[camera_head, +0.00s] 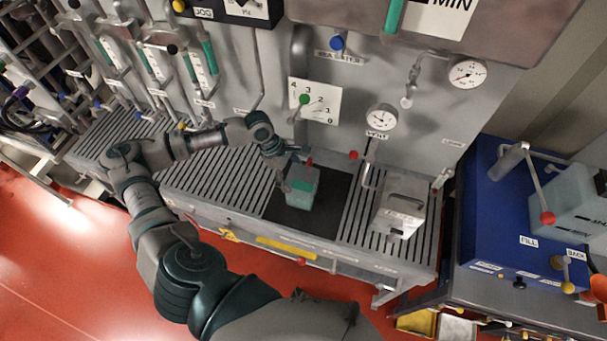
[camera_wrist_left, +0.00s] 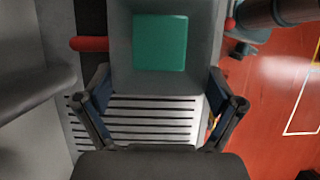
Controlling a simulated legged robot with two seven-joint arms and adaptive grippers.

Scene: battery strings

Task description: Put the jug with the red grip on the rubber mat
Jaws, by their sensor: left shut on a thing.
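The jug (camera_head: 302,188) is a small grey box-shaped vessel with a green area in its top. In the left wrist view the jug (camera_wrist_left: 160,45) fills the upper middle, and its red grip (camera_wrist_left: 89,44) sticks out to the left. My left gripper (camera_head: 286,172) is shut on the jug, with one finger at each side in the wrist view. The black rubber mat (camera_head: 331,215) lies on the slatted bench, and the jug appears over it. I cannot tell whether its base touches the mat. My right gripper is not in view.
A grey metal canister (camera_head: 402,205) stands on the slats right of the mat. A pipe (camera_head: 370,165) with a red-knobbed valve (camera_head: 353,155) is close behind. The slatted bench (camera_head: 215,185) is clear left of the mat. A blue cabinet (camera_head: 485,205) stands further right.

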